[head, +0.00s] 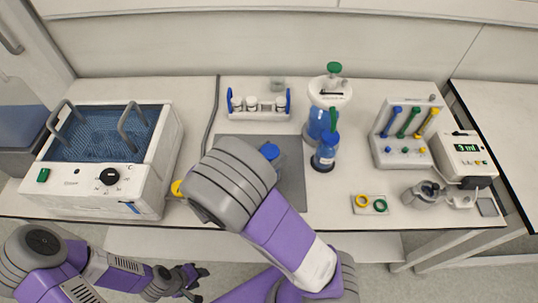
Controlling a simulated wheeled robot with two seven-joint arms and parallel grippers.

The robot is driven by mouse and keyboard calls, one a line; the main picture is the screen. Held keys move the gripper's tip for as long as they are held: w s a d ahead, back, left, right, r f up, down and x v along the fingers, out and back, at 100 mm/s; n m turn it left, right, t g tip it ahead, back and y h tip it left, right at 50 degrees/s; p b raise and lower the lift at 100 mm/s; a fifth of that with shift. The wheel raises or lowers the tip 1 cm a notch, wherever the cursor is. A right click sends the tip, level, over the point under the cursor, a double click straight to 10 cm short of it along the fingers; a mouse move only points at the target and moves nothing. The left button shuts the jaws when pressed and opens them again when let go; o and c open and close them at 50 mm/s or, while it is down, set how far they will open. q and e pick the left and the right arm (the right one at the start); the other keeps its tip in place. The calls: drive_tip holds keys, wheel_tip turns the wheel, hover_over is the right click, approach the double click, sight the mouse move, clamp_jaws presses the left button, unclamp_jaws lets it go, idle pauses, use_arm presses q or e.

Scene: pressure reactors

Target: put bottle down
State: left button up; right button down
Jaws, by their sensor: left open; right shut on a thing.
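A bottle with a blue cap (270,151) stands on or just above the grey mat, partly hidden behind my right arm. My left gripper (194,275) is open and empty, low in front of the table edge.
A water bath (105,185) fills the left side. A rack of small vials (258,115) stands at the back. A tool rack (405,150), ring tray (370,205) and display device (462,155) are at right. The grey mat (292,185) has bare room.

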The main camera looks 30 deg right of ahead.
drive_tip(key=shift+c, duration=1.8)
unclamp_jaws()
drive_tip(key=shift+f, duration=0.1)
drive_tip(key=shift+a+r, duration=0.2)
drive_tip(key=p+v, duration=0.3)
drive_tip(key=v, duration=0.8)
drive_tip(key=shift+s+a, duration=0.2)
drive_tip(key=shift+a, duration=0.15)
drive_tip(key=shift+s+f, duration=0.1)
